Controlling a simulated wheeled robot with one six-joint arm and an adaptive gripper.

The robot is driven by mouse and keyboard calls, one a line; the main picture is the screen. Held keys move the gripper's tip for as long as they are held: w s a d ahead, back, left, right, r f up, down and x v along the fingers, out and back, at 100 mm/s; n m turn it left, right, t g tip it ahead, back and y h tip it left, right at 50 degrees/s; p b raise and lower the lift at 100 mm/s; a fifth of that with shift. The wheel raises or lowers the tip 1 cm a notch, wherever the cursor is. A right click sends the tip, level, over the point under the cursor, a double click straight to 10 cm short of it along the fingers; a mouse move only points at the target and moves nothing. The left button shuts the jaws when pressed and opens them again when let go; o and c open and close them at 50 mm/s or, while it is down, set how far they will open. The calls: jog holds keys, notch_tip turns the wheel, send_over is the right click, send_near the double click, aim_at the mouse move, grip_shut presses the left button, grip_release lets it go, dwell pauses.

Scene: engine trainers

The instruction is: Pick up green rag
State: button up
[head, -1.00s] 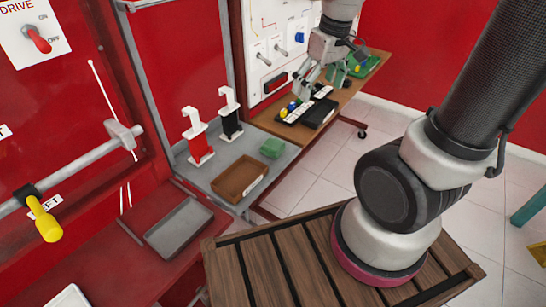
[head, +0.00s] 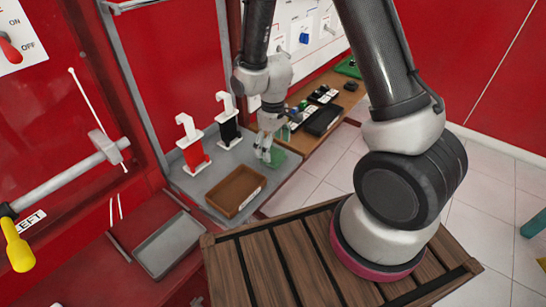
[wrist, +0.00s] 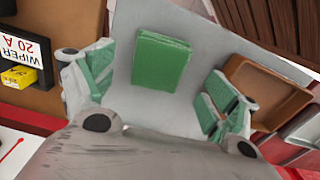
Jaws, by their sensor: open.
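The green rag (head: 278,158) is a folded block on the grey shelf, partly hidden by my gripper in the head view. In the wrist view the green rag (wrist: 160,60) lies flat between and beyond my fingertips. My gripper (head: 266,152) points down over the shelf at the rag. In the wrist view my gripper (wrist: 157,92) has its green-padded fingers spread wide, one on each side of the rag, with nothing between them. Whether the fingertips touch the shelf cannot be told.
A brown tray (head: 234,190) sits in front of the rag on the grey shelf. A red bottle (head: 194,152) and a black bottle (head: 229,126) with white pumps stand to the left. A wooden bench with a black box (head: 323,120) lies behind right.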

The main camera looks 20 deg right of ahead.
aim_at(273, 153)
notch_tip(273, 153, down, 3)
jog(key=shift+r, duration=0.2)
jog(key=c, duration=1.1)
notch_tip(273, 153, up, 10)
jog(key=shift+r, duration=0.1)
